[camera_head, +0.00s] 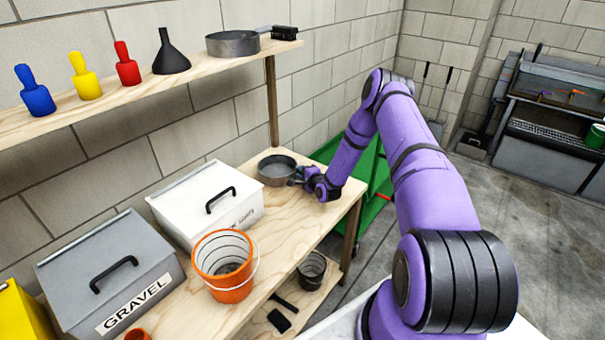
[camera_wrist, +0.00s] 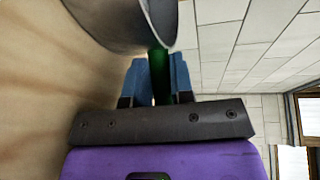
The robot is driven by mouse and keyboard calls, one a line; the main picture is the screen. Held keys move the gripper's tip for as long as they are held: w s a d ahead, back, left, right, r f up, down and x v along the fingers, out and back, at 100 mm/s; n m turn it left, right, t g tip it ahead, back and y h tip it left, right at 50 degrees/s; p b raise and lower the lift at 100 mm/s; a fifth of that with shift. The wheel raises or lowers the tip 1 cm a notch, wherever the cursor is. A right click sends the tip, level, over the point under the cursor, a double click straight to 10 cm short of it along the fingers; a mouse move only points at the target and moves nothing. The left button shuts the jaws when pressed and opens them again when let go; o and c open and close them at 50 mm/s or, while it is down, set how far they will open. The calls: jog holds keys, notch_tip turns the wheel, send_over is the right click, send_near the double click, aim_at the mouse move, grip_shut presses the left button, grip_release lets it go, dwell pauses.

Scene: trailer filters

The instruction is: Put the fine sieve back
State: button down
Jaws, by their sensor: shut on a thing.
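A round grey metal sieve (camera_head: 277,169) is at the right end of the wooden workbench, low over the bench top or on it; I cannot tell if it touches. My gripper (camera_head: 298,178) is at its right side, shut on its handle. In the wrist view, the grey sieve rim (camera_wrist: 130,22) fills the top, and the dark green handle (camera_wrist: 159,75) sits between the blue fingers. The mesh is not visible, so I cannot tell how fine it is. A second similar sieve (camera_head: 232,43) with a dark handle lies on the upper shelf's right part.
On the workbench (camera_head: 310,215) are a white lidded box (camera_head: 207,208), a grey gravel box (camera_head: 108,270) and an orange bucket (camera_head: 225,268).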

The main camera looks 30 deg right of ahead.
jog(key=c, duration=1)
grip_release()
jog(key=shift+f, duration=0.1)
